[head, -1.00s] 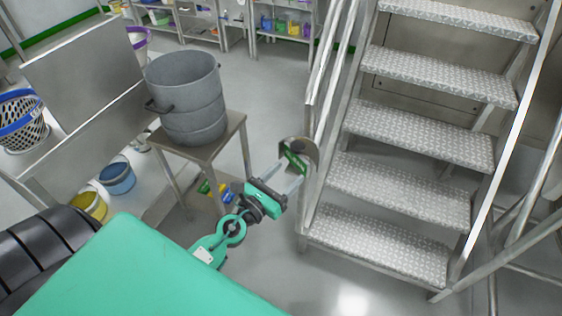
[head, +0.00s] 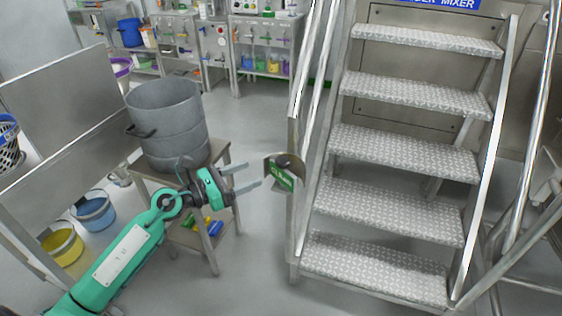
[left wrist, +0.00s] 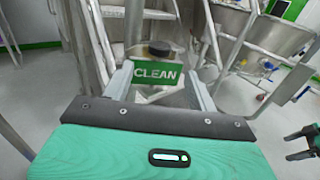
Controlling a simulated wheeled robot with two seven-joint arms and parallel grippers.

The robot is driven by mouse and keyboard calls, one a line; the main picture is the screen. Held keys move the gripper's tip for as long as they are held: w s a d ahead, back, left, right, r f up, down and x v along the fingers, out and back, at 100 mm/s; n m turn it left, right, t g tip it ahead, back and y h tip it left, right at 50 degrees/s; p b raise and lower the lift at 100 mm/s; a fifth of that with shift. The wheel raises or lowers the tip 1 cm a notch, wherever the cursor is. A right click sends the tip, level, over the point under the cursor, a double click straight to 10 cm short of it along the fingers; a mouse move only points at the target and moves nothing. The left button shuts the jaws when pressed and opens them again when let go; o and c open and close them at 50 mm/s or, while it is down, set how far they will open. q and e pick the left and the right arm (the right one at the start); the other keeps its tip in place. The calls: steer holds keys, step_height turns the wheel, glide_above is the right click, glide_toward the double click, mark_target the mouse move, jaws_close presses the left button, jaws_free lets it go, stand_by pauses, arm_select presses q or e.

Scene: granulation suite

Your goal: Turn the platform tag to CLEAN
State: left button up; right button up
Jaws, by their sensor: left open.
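The platform tag (head: 282,177) is a round-topped metal plate with a green panel, mounted at the lower left of the stair rail. In the left wrist view its green panel (left wrist: 157,73) faces me and reads CLEAN, with a dark round knob above it. My left gripper (head: 248,177) is open and empty, with its fingertips just left of the tag and apart from it in the head view. In the left wrist view the two fingers appear on either side of the panel. My right gripper is not in the head view.
Metal stairs (head: 403,153) with rails rise right of the tag. A grey drum (head: 168,125) stands on a small metal table (head: 222,158) behind my left arm. Blue (head: 94,212) and yellow (head: 63,247) buckets sit at left.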

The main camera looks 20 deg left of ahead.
mark_target(276, 164)
arm_select(q)
steer(key=p+x, duration=0.1)
steer(key=x, duration=0.9)
steer(key=shift+w, duration=0.15)
steer(key=shift+w+d, duration=0.35)
steer(key=shift+d, duration=0.05)
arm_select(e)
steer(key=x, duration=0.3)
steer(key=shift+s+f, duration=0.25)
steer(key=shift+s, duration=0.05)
arm_select(q)
steer(key=c, duration=1)
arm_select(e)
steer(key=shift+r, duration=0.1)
